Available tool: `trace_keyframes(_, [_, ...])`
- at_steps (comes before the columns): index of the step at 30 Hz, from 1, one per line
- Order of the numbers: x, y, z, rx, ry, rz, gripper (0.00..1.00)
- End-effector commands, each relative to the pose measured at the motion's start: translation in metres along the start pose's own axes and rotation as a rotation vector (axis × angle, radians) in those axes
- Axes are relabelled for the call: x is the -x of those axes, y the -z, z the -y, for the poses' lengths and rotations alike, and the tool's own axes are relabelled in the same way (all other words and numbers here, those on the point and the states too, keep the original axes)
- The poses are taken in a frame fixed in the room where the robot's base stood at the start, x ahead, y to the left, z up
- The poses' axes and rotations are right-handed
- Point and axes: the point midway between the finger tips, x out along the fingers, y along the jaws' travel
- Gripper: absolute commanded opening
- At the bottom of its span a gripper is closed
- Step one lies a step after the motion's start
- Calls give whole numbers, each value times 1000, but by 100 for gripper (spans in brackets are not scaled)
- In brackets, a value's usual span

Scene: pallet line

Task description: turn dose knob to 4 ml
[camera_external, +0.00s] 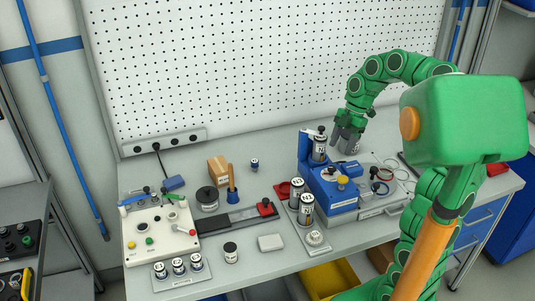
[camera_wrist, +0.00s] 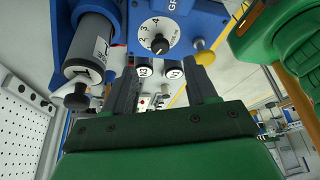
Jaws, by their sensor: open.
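The dose knob (camera_wrist: 160,45) is a small black knob on a round white dial marked with numbers, 2, 3 and 4 among them. The dial is on the blue machine (camera_wrist: 190,18), which also shows in the external view (camera_external: 331,205). I cannot tell which number the knob points to. My gripper (camera_wrist: 161,69) is open, its two dark fingers apart with the dial ahead of and between them in the wrist view. The fingers do not visibly hold the knob. In the external view my gripper (camera_external: 347,136) is above the back right of the machine.
A labelled cylinder (camera_wrist: 90,45) stands close left of my fingers in the wrist view. A yellow knob (camera_wrist: 205,56) is at their right. Two labelled vials (camera_external: 306,207) stand left of the machine. A white control panel (camera_external: 150,218) is farther left. A pegboard stands behind the bench.

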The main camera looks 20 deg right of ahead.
Motion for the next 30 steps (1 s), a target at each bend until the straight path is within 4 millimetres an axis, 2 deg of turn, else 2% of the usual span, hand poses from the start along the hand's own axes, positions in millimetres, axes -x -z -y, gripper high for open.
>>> trace_keyframes(5, [-14,0,1,0,3,-1,57])
trace_keyframes(18, [-67,0,0,-2,2,0,57])
trace_keyframes(22, [-74,1,1,-1,3,0,57])
trace_keyframes(29, [-74,1,0,-1,2,0,57])
trace_keyframes(30, [-74,1,0,-1,1,0,52])
